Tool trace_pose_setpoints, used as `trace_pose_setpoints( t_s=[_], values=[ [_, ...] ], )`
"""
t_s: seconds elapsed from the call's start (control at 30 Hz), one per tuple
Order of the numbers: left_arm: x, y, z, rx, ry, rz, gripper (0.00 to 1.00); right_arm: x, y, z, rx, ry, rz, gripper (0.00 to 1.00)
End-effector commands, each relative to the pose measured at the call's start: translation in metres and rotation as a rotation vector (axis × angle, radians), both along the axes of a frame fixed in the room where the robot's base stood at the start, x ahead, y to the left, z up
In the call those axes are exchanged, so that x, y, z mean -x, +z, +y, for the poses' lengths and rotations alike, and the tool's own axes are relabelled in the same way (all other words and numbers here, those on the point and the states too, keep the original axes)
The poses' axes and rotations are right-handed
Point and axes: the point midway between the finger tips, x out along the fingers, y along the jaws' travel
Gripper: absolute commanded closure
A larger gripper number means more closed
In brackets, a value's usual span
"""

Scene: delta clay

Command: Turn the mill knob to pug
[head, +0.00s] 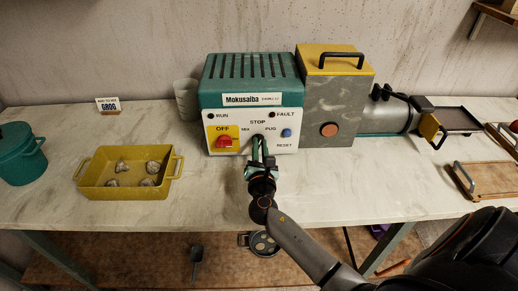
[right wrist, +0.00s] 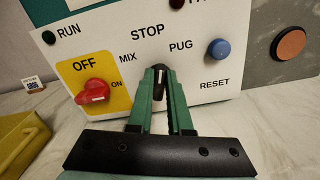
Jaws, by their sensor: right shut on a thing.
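The mill (head: 250,85) is a teal machine with a white front panel, standing at the back of the counter. Its black mill knob (right wrist: 160,77) sits below the printed STOP, with MIX to the left and PUG to the right. The knob's white mark points about straight up in the right wrist view, roughly toward STOP; the exact setting is hard to tell. My right gripper (right wrist: 160,98) is shut on the knob, one green finger on each side. In the head view my right gripper (head: 260,152) covers most of the knob. My left gripper is out of view.
A red switch (right wrist: 93,92) on a yellow OFF/ON plate is left of the knob; a blue RESET button (right wrist: 219,49) is right. A yellow tray (head: 85,181) with several grey lumps and a teal pot (head: 20,160) stand left. Wooden boards (head: 490,179) lie right.

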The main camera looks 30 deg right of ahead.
Motion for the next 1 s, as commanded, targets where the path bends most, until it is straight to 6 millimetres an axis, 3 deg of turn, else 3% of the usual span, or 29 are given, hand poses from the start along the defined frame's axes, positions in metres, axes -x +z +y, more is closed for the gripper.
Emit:
trace_pose_setpoints(
  t_s=[0.5,1.0],
  values=[
    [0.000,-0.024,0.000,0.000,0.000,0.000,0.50,0.002,-0.005,-0.003,-0.292,0.000,-0.176,1.00],
    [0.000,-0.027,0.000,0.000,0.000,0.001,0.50,0.003,-0.004,-0.003,-0.352,-0.001,-0.212,1.00]
  ],
)
